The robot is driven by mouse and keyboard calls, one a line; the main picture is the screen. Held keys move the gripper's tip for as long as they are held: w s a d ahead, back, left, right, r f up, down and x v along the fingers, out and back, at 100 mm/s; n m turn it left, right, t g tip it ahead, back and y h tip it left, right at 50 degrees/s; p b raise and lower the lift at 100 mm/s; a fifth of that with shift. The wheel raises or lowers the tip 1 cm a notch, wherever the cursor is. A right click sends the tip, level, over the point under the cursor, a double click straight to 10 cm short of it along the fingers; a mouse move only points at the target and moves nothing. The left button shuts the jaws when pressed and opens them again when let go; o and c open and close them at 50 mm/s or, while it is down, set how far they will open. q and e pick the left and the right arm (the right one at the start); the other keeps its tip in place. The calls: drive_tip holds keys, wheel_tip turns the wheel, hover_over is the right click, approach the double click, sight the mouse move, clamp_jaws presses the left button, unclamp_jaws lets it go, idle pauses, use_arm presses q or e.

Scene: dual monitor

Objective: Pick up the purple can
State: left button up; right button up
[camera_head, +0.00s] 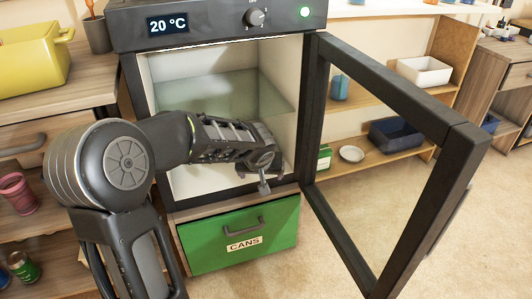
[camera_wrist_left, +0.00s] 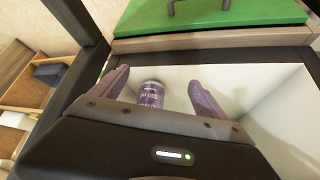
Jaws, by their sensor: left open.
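The purple can (camera_wrist_left: 151,94) stands inside the cooler and shows in the left wrist view between the two spread fingers. It is hidden in the head view. My left gripper (camera_head: 262,180) reaches into the cooler's open front. In the left wrist view the left gripper (camera_wrist_left: 158,80) is open, with one finger on each side of the can in the picture. I cannot tell whether the fingers touch it. My right gripper is not in view.
The cooler (camera_head: 216,28) has its framed door (camera_head: 336,160) swung open to the right. A glass shelf (camera_head: 225,95) is inside above my gripper. A green drawer labelled CANS (camera_head: 240,240) sits below. Wooden shelves with several items stand at the left and right.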

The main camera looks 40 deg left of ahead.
use_arm(q)
drive_tip(key=shift+w, duration=0.1)
drive_tip(key=w+a, duration=0.1)
drive_tip(key=w, duration=0.1)
drive_tip(key=w+a, duration=0.2)
drive_tip(key=w, duration=0.1)
drive_tip(key=w+a, duration=0.1)
drive_tip(key=w, duration=0.1)
drive_tip(key=shift+w+a+f+b, duration=0.1)
drive_tip(key=shift+w+a+b, duration=0.1)
drive_tip(key=shift+a+b, duration=0.15)
drive_tip(key=shift+w+a, duration=0.2)
drive_tip(key=shift+w, duration=0.05)
drive_tip(key=w+a+f, duration=0.1)
drive_tip(key=w+a+f+b, duration=0.1)
drive_tip(key=w, duration=0.1)
drive_tip(key=shift+w+a+f, duration=0.1)
drive_tip(key=shift+w+f, duration=0.1)
drive_tip(key=shift+f, duration=0.1)
drive_tip(key=shift+c, duration=0.4)
drive_tip(key=shift+r, duration=0.1)
clamp_jaws()
idle(0.5)
